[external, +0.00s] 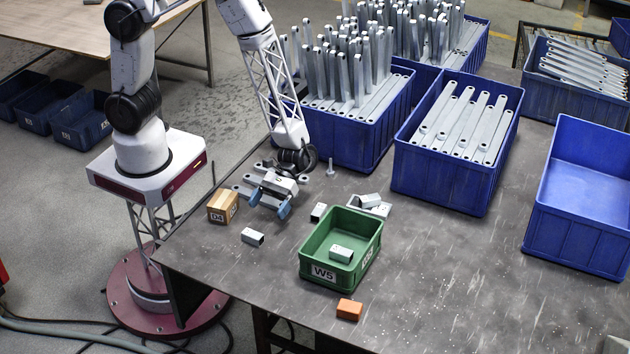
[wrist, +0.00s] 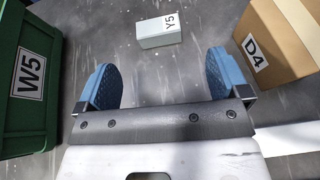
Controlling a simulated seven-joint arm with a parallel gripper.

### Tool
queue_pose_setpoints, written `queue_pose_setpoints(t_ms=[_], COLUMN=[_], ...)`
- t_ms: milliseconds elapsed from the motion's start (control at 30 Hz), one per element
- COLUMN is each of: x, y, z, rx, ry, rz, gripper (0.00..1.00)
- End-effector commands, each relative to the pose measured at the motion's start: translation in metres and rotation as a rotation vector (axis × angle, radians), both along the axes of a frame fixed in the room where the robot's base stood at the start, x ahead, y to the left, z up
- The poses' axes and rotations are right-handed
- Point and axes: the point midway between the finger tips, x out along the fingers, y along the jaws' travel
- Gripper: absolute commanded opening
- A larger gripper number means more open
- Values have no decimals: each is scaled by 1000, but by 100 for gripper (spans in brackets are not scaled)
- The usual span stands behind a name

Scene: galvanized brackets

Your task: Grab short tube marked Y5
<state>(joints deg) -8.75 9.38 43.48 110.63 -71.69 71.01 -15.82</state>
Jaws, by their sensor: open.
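The short tube marked Y5 (wrist: 160,31) lies on the dark table in the wrist view, ahead of my gripper (wrist: 160,78) and roughly centred between its blue fingers. It is pale grey, with its label facing up. In the external view it appears to be the small grey tube (external: 252,237) on the table, in front of my gripper (external: 269,204); its label is not readable there. My gripper is open and empty, pointing down above the table, apart from the tube.
A D4 cardboard box (external: 222,206) stands left of the tube. A green W5 bin (external: 310,274) holding a tube stands right. Other short tubes (external: 318,212) and an orange block (external: 349,309) lie nearby. Blue crates (external: 440,188) fill the back; the front left table is clear.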

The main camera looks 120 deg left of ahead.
Motion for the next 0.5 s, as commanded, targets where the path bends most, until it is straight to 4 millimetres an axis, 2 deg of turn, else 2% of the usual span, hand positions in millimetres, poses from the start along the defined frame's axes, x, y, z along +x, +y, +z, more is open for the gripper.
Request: queue_pose_setpoints(t_ms=[167, 500], x=[3, 3], y=[1, 0], z=[-10, -11], rx=[-13, -14], ry=[20, 21], rz=[26, 28], gripper=[94, 94])
